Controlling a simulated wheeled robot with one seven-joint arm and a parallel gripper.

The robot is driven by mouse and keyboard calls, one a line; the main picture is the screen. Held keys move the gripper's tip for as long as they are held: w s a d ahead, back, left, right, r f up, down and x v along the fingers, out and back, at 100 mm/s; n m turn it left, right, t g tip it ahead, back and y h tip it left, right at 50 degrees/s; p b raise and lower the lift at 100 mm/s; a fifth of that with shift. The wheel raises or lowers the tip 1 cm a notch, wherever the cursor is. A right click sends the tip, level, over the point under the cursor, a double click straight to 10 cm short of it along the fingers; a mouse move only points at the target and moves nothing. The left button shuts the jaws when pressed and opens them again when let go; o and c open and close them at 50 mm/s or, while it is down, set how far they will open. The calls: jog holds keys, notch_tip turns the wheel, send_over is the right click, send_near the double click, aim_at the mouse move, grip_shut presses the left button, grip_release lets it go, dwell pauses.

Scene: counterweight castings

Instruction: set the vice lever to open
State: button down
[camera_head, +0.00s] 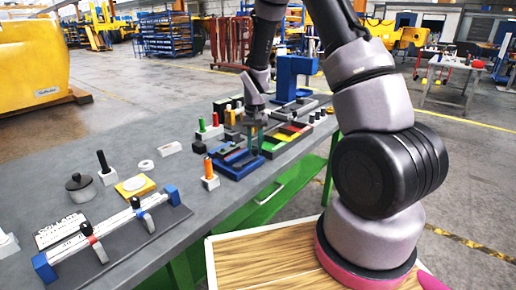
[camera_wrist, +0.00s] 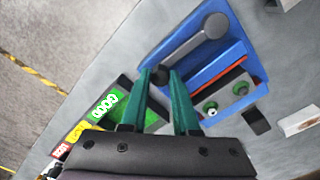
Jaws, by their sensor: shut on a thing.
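The vice lever (camera_wrist: 192,42) is a grey bar on a blue base (camera_wrist: 228,58) in the wrist view. It runs from a round pivot at upper right down-left to a black knob (camera_wrist: 160,74). My gripper (camera_wrist: 160,80) has two green fingers, shut on the knob at the lever's end. In the head view my gripper (camera_head: 254,138) reaches down at the far end of the blue base (camera_head: 238,172), and the lever is hard to make out there.
Beside the base lies a panel with green, yellow and red labels (camera_wrist: 104,105). A grey block with green buttons (camera_wrist: 228,102) sits by an orange strip. A blue press-like stand (camera_head: 294,75) rises behind. An orange-handled piece (camera_head: 209,170) stands close by on the grey bench (camera_head: 120,135).

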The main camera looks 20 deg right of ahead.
jog(key=shift+w+a+n, duration=0.15)
jog(key=shift+w+n, duration=0.15)
jog(key=shift+n, duration=0.1)
jog(key=c, duration=0.7)
grip_release()
jog(key=shift+w+a, duration=0.1)
jog(key=shift+o, duration=0.2)
notch_tip(320, 180, up, 11)
